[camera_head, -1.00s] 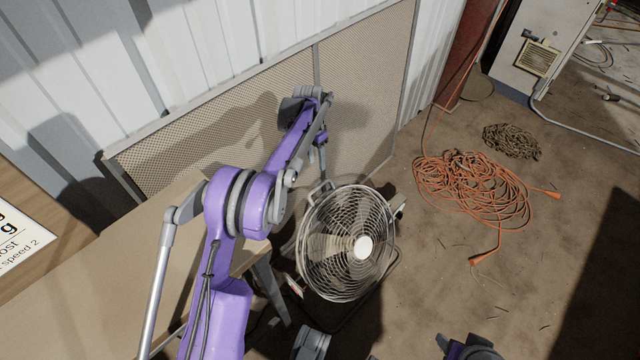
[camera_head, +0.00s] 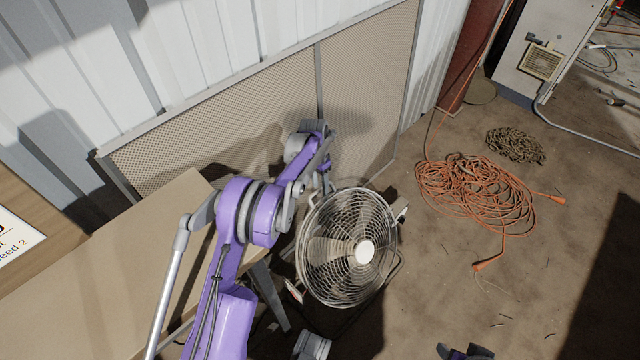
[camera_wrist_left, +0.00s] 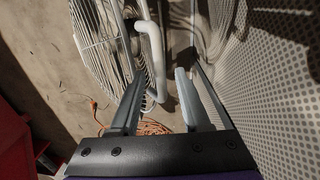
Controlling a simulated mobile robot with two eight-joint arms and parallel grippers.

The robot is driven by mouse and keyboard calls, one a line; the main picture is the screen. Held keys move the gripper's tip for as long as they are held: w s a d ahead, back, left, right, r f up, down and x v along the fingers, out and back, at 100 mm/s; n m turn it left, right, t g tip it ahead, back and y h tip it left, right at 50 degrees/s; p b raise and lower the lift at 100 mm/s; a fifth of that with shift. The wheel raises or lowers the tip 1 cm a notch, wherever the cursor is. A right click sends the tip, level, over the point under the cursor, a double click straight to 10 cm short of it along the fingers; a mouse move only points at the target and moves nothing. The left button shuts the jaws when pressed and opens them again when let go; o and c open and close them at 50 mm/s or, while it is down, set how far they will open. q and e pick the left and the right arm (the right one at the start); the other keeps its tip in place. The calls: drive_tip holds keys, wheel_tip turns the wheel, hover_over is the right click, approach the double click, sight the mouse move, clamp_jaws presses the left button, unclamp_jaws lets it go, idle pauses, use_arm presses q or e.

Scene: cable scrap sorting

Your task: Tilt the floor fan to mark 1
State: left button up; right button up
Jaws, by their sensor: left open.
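The floor fan (camera_head: 364,251), with a round wire cage and pale hub, stands on the floor in the head view, facing up and toward me. A white marked plate (camera_head: 294,291) shows at its lower left; its marks are too small to read. My left gripper (camera_head: 324,180) is at the upper back edge of the fan, partly hidden by its own wrist. In the left wrist view, my left gripper (camera_wrist_left: 157,98) is open, its fingers apart. The fan's pale tubular handle (camera_wrist_left: 153,52) lies just beyond the fingers, and the cage (camera_wrist_left: 92,45) is at left. I see no grip on it.
A mesh panel (camera_head: 365,85) leans on the wall close behind the gripper. A tan table (camera_head: 90,265) stands left of the fan. Orange cable (camera_head: 470,190) and a chain (camera_head: 515,146) lie on the floor at right. Floor between fan and cable is clear.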

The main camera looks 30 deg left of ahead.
use_arm(q)
clamp_jaws()
idle(1.3)
